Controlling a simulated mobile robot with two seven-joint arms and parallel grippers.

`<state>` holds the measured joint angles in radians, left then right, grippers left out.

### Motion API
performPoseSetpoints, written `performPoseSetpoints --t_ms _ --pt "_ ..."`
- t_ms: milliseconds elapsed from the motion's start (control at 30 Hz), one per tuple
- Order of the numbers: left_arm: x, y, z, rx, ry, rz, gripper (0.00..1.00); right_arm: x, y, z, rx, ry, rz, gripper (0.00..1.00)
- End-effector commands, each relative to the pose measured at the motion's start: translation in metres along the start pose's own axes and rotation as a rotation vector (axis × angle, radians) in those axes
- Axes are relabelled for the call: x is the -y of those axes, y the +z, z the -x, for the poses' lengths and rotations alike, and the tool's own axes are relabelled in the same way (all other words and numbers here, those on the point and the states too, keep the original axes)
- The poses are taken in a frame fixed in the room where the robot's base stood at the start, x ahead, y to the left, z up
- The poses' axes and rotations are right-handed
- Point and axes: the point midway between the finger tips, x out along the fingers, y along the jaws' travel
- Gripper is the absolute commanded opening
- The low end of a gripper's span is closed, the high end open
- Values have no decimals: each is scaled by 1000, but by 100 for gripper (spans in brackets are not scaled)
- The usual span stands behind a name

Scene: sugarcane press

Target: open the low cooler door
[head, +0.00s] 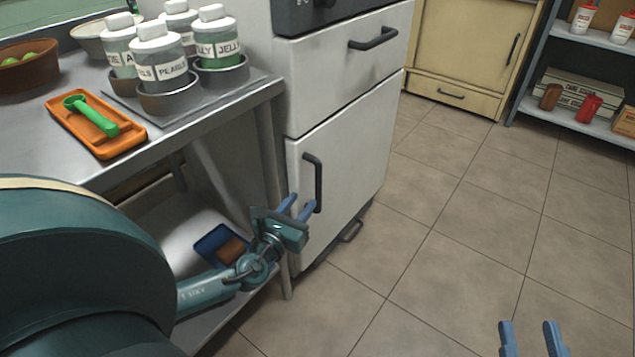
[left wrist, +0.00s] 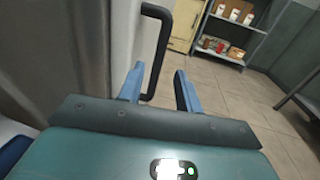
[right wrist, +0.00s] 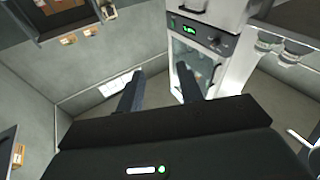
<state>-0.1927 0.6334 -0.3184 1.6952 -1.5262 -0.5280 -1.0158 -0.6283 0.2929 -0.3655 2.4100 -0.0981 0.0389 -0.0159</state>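The low cooler door (head: 345,165) is a white panel below a white drawer; it looks shut. Its upright black handle (head: 319,185) is near the door's left edge. My left gripper (head: 297,207) is open at the lower end of this handle. In the left wrist view the handle (left wrist: 161,45) comes down between the two blue fingertips (left wrist: 158,84), nearer the left one; I cannot tell whether they touch. My right gripper (head: 531,338) is open and empty above the floor, away from the door; its fingers also show in the right wrist view (right wrist: 160,88).
A steel table (head: 185,150) with labelled jars (head: 160,60) and an orange tray (head: 95,125) stands left of the cooler. The tiled floor (head: 450,225) right of the door is clear. A shelf (head: 575,115) stands at the far right.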

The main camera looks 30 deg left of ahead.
Motion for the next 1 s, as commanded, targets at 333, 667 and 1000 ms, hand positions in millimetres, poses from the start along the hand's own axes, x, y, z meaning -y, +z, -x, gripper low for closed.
performPoseSetpoints --t_ms 333,667,1000 --pt "1 -1 -72 1 0 5 34 2 3 -1 -17 -7 -33 36" --pt "0 -1 -96 -3 0 5 34 3 2 -1 -23 -8 -53 36" --pt "0 -1 -96 -2 0 5 25 3 1 -1 -25 -10 -52 36"
